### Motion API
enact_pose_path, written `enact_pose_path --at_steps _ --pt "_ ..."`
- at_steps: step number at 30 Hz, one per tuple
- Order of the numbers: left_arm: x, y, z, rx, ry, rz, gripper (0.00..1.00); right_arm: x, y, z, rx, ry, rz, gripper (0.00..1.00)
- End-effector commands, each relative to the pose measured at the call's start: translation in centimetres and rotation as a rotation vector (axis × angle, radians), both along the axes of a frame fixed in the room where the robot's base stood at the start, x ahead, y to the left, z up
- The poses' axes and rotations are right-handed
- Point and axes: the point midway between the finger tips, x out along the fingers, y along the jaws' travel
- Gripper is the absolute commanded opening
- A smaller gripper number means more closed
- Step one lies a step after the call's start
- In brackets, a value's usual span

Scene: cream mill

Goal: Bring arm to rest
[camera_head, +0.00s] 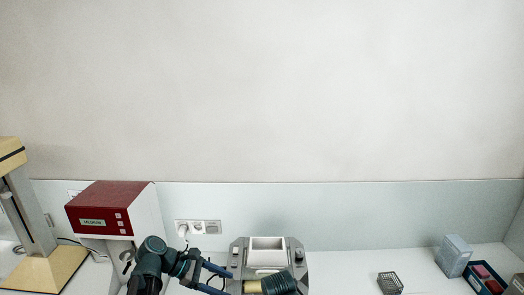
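My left arm comes up from the bottom edge at left of centre in the head view. My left gripper (222,281) points right, with its two blue fingers apart and nothing seen between them. Their tips are close to a gold and dark ribbed cylinder (283,284) at the bottom edge; I cannot tell whether they touch it. The cylinder is cut off by the frame. My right arm and gripper are not in view.
A grey machine (299,262) with a light square opening stands behind the cylinder. A red and white machine (112,197) and a cream stand (48,268) are at left. Free bench lies between.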

Motion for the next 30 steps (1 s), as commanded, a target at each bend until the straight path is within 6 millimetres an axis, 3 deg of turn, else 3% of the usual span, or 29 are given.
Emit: enact_pose_path --at_steps 1,8,11,15,18,24,30 --pt "-0.6 -0.7 -1.7 0.030 -0.021 -0.039 0.68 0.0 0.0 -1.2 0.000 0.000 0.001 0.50" --pt "-3.3 -3.2 -8.3 0.212 -0.165 -0.294 0.68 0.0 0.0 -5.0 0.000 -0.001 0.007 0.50" --pt "-5.1 -4.3 -12.4 0.316 -0.251 -0.471 0.68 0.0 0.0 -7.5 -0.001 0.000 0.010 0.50" --pt "-8.2 -5.6 -19.3 0.492 -0.407 -0.834 0.68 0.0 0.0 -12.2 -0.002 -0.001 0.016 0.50" --pt "-10.0 -5.8 -23.2 0.602 -0.509 -1.119 0.68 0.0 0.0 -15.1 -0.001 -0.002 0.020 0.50" --pt "-11.9 -5.5 -27.4 0.735 -0.627 -1.556 0.68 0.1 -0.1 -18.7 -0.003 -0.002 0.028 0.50" --pt "-12.3 -5.2 -28.2 0.780 -0.661 -1.738 0.68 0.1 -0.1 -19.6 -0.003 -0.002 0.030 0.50"
